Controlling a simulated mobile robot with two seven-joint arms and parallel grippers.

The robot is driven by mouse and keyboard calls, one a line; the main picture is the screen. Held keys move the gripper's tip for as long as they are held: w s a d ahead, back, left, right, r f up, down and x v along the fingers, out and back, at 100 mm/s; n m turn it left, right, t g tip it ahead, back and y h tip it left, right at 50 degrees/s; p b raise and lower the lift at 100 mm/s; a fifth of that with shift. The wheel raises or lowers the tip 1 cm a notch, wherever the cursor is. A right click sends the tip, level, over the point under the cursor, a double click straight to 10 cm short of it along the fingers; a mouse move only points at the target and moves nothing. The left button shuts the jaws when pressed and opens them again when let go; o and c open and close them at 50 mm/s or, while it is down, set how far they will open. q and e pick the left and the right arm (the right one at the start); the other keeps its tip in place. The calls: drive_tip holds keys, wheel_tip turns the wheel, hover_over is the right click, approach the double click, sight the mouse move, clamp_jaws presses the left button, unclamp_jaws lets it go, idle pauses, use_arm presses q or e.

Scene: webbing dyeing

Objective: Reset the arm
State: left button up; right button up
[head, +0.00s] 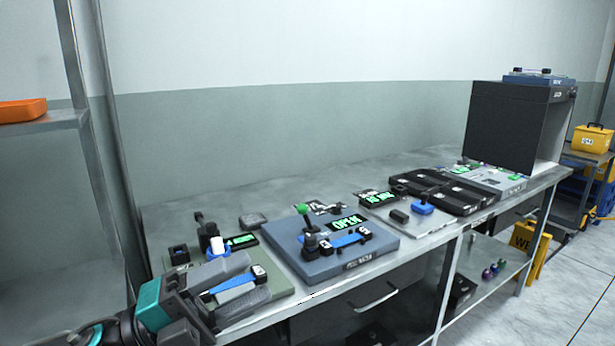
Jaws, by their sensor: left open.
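My left gripper (256,277) comes in from the lower left, with a teal band behind its two grey fingers. The fingers are apart, with nothing seen held between them. It is over or in front of the green-grey panel (284,291) at the bench's near left end, covering part of it. A blue strip of that panel's fittings shows between the fingers. Whether the fingers touch the panel I cannot tell. My right gripper is out of view.
A long metal bench (310,193) carries a blue-grey panel (378,250) with a green-knobbed lever, a light panel (437,225), black trays (440,191) and a dark cabinet (505,125). A shelf post (93,150) stands left. Bare bench top lies behind the panels.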

use_arm(q)
drive_tip(key=w+a+f+n+t+y, duration=0.1)
drive_tip(key=a+f+n+t+y, duration=0.35)
drive_tip(key=f+n+y, duration=0.6)
drive_tip(key=a+f+n+t+y, duration=0.3)
drive_tip(key=f+n+t+y, duration=0.4)
drive_tip(key=n, duration=0.6)
drive_tip(key=s+a+f+n+g+y, duration=0.1)
drive_tip(key=s+f+n+g, duration=0.2)
drive_tip(key=s+f, duration=0.3)
drive_tip(key=s+f+n+g+p, duration=0.1)
drive_tip(key=s+f+n+g, duration=0.2)
drive_tip(key=f, duration=0.8)
drive_tip(key=s+g, duration=0.1)
drive_tip(key=s, duration=0.1)
drive_tip(key=shift+s+a+y, duration=0.35)
drive_tip(key=shift+s+a, duration=0.05)
